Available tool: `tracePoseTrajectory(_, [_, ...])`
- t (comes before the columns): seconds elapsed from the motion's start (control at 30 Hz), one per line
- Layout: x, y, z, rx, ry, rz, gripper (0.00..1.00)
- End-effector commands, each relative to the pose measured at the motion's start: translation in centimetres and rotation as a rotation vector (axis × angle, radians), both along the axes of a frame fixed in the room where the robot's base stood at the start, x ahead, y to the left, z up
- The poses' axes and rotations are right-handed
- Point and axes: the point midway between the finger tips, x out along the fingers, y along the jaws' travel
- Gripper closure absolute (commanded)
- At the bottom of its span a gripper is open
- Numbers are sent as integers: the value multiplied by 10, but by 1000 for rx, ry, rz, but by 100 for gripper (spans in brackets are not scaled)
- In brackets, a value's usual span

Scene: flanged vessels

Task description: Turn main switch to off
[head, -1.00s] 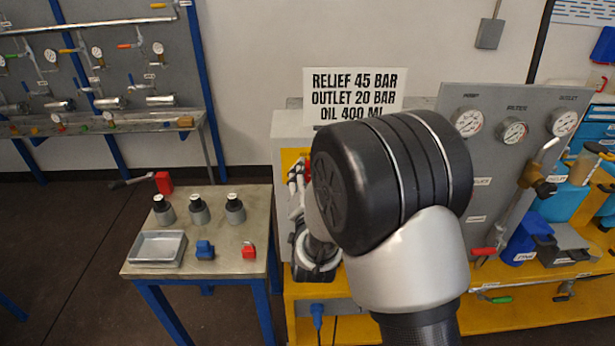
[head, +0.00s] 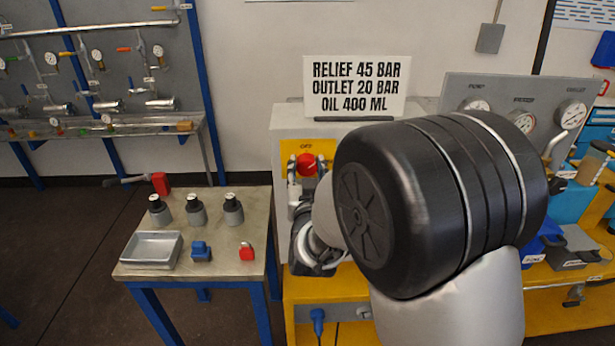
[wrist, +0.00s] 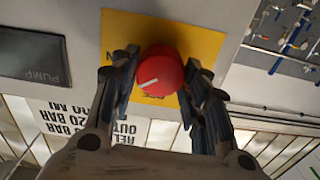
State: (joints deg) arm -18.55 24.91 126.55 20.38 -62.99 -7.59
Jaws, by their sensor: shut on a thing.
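The main switch is a round red knob (wrist: 160,72) with a white pointer line, on a yellow plate (wrist: 196,40) on the grey cabinet front. In the wrist view the plate and its partly hidden lettering appear upside down, and the pointer line slants. In the head view the red knob (head: 306,164) sits below the label "OFF". My gripper (wrist: 160,85) has one finger on each side of the knob and is shut on it. In the head view my arm hides part of the gripper and the plate.
A sign (head: 356,88) stands on top of the cabinet. A small table (head: 215,258) at the left holds a grey tray (head: 152,250), several black-capped cylinders, a blue block (head: 201,251) and a red padlock (head: 247,251). A gauge panel (head: 455,92) stands at the right.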

Motion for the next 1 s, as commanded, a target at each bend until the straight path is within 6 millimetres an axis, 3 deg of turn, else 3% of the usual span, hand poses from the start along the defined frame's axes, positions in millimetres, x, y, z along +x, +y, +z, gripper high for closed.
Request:
tracePoseTrajectory(0.6, [0, 2, 0, -576, -7, 0, 82])
tracePoseTrajectory(1.0, [0, 2, 0, -839, -8, 0, 82])
